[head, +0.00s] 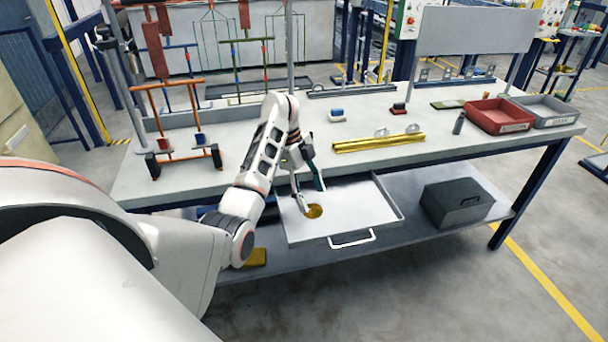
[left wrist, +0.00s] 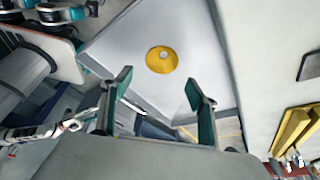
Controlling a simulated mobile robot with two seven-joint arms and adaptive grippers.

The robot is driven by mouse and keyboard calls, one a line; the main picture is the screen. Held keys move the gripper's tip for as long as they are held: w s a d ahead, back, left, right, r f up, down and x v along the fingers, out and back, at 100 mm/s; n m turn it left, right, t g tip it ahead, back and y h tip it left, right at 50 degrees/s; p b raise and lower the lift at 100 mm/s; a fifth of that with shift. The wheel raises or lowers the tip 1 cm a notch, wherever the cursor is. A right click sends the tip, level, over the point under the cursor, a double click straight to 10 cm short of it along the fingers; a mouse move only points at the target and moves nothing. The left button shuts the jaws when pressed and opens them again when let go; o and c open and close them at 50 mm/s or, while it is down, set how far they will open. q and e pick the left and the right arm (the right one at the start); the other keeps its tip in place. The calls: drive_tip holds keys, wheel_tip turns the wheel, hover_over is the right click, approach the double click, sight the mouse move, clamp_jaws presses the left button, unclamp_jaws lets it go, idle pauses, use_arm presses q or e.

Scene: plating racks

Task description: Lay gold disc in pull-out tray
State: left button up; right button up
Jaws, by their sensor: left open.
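The gold disc (head: 314,211) lies flat in the white pull-out tray (head: 365,222), toward the tray's left side. In the left wrist view the disc (left wrist: 162,59) shows a small hole in its middle and lies on the bare floor of the tray (left wrist: 205,50). My left gripper (head: 307,190) is over the tray, close to the disc. Its two teal fingers stand apart with nothing between them in the left wrist view (left wrist: 158,92), and the disc lies beyond the fingertips. My right gripper is not in view.
The tray is pulled out below the workbench (head: 240,170), its handle (head: 351,239) facing front. On the bench are gold bars (head: 378,143), a red bin (head: 499,116), a grey bin (head: 545,110) and an orange rack (head: 180,130). A dark box (head: 456,203) stands on the lower shelf.

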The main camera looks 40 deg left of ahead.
use_arm(q)
drive_tip(key=v, duration=0.9)
drive_tip(key=shift+r, duration=0.25)
drive_tip(key=shift+a, duration=0.15)
